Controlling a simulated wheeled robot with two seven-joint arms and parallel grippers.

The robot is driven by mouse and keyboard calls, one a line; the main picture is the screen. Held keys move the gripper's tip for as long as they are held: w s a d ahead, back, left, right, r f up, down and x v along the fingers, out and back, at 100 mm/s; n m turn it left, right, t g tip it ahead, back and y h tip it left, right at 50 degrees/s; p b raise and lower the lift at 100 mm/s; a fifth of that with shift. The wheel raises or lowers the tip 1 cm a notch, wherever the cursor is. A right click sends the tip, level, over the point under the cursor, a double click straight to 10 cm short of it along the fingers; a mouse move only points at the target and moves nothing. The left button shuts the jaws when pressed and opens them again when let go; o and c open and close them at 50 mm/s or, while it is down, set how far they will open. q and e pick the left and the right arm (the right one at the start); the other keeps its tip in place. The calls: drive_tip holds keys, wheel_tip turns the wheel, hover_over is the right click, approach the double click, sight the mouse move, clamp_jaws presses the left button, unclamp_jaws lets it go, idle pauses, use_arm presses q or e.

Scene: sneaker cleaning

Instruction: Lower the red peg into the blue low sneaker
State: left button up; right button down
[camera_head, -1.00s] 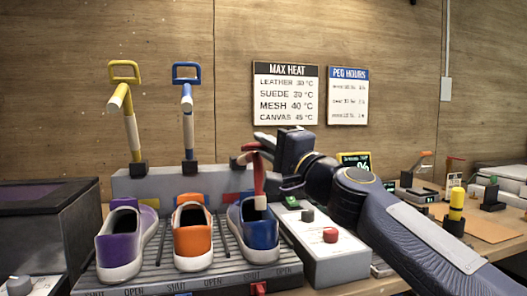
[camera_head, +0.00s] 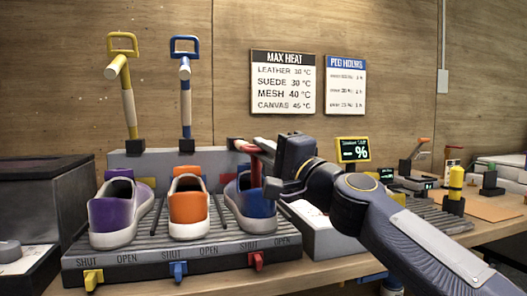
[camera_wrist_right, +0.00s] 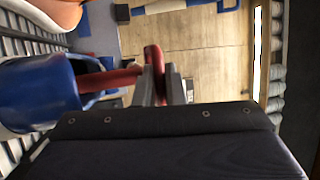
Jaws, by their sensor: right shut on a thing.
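My right gripper (camera_head: 262,150) is shut on the handle of the red peg (camera_head: 255,170), just above the sneaker. In the right wrist view the fingers (camera_wrist_right: 160,88) pinch the red handle (camera_wrist_right: 153,58). The red shaft (camera_wrist_right: 105,80) runs into the opening of the blue sneaker (camera_wrist_right: 35,95); its tip is hidden inside. My left gripper is not in view.
An orange sneaker (camera_head: 188,208) and a purple sneaker (camera_head: 115,218) stand left on the rack. Yellow (camera_head: 128,105) and blue (camera_head: 185,105) pegs stand upright behind. Yellow, blue and red (camera_head: 256,262) levers line the rack's front.

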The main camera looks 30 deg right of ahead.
drive_tip(key=c, duration=1.8)
unclamp_jaws()
drive_tip(key=shift+f, duration=0.45)
drive_tip(key=shift+c, duration=0.2)
drive_tip(key=shift+o, duration=0.2)
drive_tip(key=shift+r, duration=0.1)
drive_tip(key=v, duration=0.8)
